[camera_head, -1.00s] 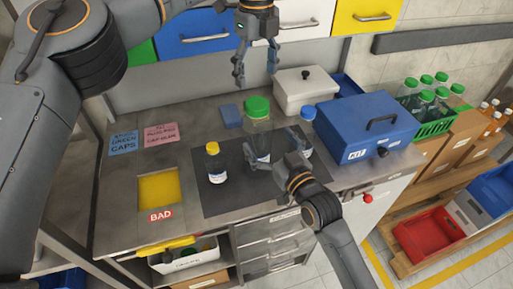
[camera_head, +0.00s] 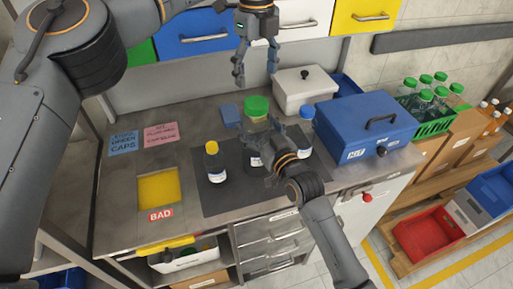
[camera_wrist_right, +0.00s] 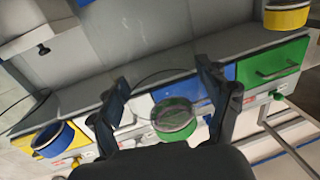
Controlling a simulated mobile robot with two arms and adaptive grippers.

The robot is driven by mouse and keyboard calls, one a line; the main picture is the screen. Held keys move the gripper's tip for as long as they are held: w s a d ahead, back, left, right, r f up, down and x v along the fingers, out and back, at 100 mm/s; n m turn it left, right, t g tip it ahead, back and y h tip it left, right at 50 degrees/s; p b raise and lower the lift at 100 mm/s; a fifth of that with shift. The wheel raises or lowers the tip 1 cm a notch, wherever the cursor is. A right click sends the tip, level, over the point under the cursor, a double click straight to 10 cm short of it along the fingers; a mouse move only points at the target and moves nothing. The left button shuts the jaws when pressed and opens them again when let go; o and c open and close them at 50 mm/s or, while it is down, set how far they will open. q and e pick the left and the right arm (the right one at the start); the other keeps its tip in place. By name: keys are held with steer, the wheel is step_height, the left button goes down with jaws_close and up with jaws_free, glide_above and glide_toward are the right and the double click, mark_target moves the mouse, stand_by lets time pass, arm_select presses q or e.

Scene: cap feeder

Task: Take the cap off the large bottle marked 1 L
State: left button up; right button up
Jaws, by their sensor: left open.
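The large clear bottle with a green cap (camera_head: 257,106) stands upright on the dark mat (camera_head: 225,203), its cap on. Its body is partly hidden by my right gripper. My left gripper (camera_head: 256,75) is open and empty above and behind the cap, fingers pointing down. My right gripper (camera_head: 287,128) is in front of the bottle, just below cap height. In the right wrist view its fingers (camera_wrist_right: 172,98) are wide apart, with the green cap (camera_wrist_right: 175,118) showing between them. I cannot tell whether they touch the bottle.
A yellow-capped bottle (camera_head: 214,162) stands left and a blue-capped bottle (camera_head: 306,130) right of the large bottle. A blue kit box (camera_head: 366,131) and a white lidded box (camera_head: 303,90) stand on the right. The bench's left side has notes and a yellow BAD recess (camera_head: 159,190).

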mark_target(256, 102)
jaws_close()
arm_select(q)
steer(key=m, duration=0.5)
arm_select(e)
steer(key=shift+f, duration=0.1)
arm_select(q)
steer(key=m, duration=1.3)
steer(key=shift+m, duration=0.4)
steer(key=m, duration=1.1)
steer(key=shift+w+m, duration=0.1)
steer(key=shift+m, duration=0.3)
steer(key=m, duration=0.5)
steer(key=shift+m, duration=0.4)
steer(key=m, duration=0.3)
steer(key=shift+m, duration=0.4)
steer(key=m, duration=0.4)
steer(key=shift+f+m, duration=0.45)
steer(key=shift+m, duration=0.05)
steer(key=shift+a+f, duration=0.1)
steer(key=shift+f, duration=3.45)
